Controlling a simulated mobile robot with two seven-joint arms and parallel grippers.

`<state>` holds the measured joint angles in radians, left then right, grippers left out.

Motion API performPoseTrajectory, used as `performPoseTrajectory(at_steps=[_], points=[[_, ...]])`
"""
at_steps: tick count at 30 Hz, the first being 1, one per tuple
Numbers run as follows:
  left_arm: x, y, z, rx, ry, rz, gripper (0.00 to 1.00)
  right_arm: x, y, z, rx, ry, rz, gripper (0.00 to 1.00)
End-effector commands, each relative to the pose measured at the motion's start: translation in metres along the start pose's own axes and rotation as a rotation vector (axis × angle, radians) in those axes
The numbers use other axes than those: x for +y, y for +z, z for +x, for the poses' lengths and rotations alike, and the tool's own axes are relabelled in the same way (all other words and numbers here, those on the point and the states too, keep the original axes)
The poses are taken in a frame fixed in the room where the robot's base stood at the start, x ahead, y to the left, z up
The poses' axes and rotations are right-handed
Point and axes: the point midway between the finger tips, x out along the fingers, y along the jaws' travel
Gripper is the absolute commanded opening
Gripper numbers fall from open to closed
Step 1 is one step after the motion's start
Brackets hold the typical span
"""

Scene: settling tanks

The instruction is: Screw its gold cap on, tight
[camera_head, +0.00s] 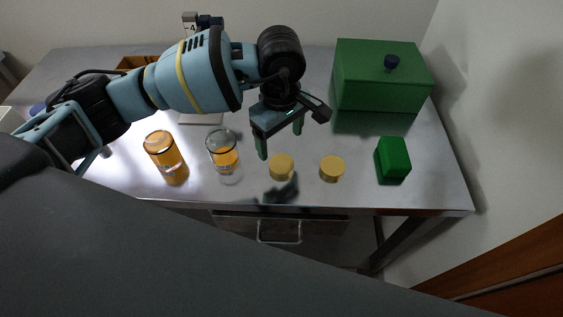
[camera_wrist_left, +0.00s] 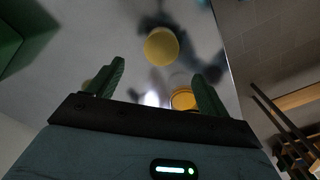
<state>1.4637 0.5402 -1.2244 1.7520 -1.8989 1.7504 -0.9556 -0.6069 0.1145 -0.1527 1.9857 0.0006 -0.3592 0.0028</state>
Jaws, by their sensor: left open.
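Two glass jars stand upright on the steel table: one filled with orange (camera_head: 172,163), and a clearer one with an orange band (camera_head: 224,160). Two gold caps lie to their right, a left cap (camera_head: 281,168) and a right cap (camera_head: 332,169). My left gripper (camera_head: 281,140) is open and empty, above and just behind the left cap, apart from it. In the left wrist view, the left cap (camera_wrist_left: 161,47) shows beyond the open fingers, and an orange round thing, probably a jar (camera_wrist_left: 184,99), shows beside one finger. My right gripper is not in view.
A green box with a dark knob (camera_head: 370,85) stands at the back right. A green block (camera_head: 393,160) lies right of the caps. A brown tray (camera_head: 135,62) is partly hidden behind my arm. The table's front edge (camera_head: 350,210) is close to the caps, with a drawer handle below.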

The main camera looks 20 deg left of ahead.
Motion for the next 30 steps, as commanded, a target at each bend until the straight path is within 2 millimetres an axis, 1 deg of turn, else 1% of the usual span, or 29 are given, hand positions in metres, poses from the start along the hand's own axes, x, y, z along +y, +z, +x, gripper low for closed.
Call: performPoseTrajectory(at_steps=[7,17,20,23,27,30], points=[[-0.001,0.000,0.023,-0.001,-0.003,-0.001,0.79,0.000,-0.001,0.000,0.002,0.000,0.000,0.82],[-0.001,0.000,0.026,-0.001,-0.001,0.000,0.79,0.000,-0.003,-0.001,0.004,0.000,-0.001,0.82],[-0.002,0.000,0.036,-0.002,-0.002,0.000,0.79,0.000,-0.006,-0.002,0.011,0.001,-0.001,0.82],[-0.002,-0.002,0.051,-0.002,-0.001,-0.002,0.79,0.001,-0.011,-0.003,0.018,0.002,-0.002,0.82],[-0.002,-0.002,0.069,-0.002,-0.001,0.000,0.79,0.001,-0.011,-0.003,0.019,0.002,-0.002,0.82],[-0.002,-0.002,0.075,-0.002,-0.001,0.000,0.79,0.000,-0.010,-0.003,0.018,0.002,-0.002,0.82]])
